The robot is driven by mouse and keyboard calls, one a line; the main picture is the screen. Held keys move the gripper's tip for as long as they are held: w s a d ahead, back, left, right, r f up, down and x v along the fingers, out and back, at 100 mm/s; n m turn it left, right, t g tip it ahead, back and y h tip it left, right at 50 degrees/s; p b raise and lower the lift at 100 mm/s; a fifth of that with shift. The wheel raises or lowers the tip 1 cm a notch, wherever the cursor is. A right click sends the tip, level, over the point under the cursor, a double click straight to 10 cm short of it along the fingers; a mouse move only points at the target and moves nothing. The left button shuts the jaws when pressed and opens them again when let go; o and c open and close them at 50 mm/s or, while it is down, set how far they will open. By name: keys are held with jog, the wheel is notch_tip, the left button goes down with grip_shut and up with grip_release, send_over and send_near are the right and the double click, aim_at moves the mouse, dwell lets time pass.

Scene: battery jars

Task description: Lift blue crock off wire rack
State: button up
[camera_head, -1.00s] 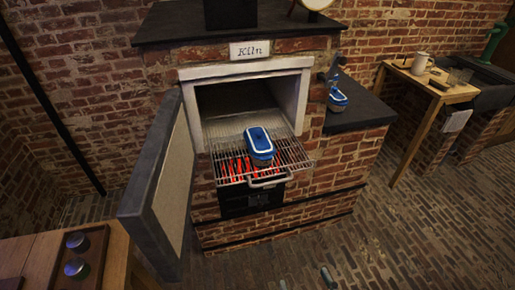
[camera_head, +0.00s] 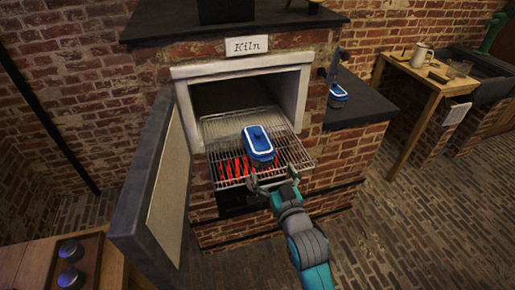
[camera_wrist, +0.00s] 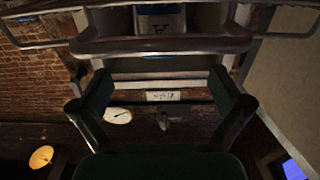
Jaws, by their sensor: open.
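The blue crock (camera_head: 259,143), a lidded oblong jar with a white rim line and a grey lower body, stands upright on the wire rack (camera_head: 222,127). The rack sticks out of the kiln mouth above glowing red coals. My gripper (camera_head: 274,180) is open at the rack's front edge, by its handle, just in front of the crock and apart from it. In the wrist view, the rack's handle bar (camera_wrist: 160,46) crosses close before my open fingers. I cannot tell whether they touch it. A pale shape with blue edges at the top there may be the crock.
The kiln door (camera_head: 152,195) stands open at left. A second blue crock (camera_head: 338,95) sits on the dark ledge (camera_head: 362,106) at right. A wooden table (camera_head: 440,84) with a mug (camera_head: 423,57) stands farther right. The brick floor at right is clear.

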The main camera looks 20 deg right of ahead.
aim_at(262, 146)
jog(key=w, duration=0.9)
jog(key=shift+w, duration=0.35)
jog(key=c, duration=1.2)
jog(key=shift+r, duration=0.15)
jog(key=c, duration=0.3)
jog(key=shift+w+r, duration=0.1)
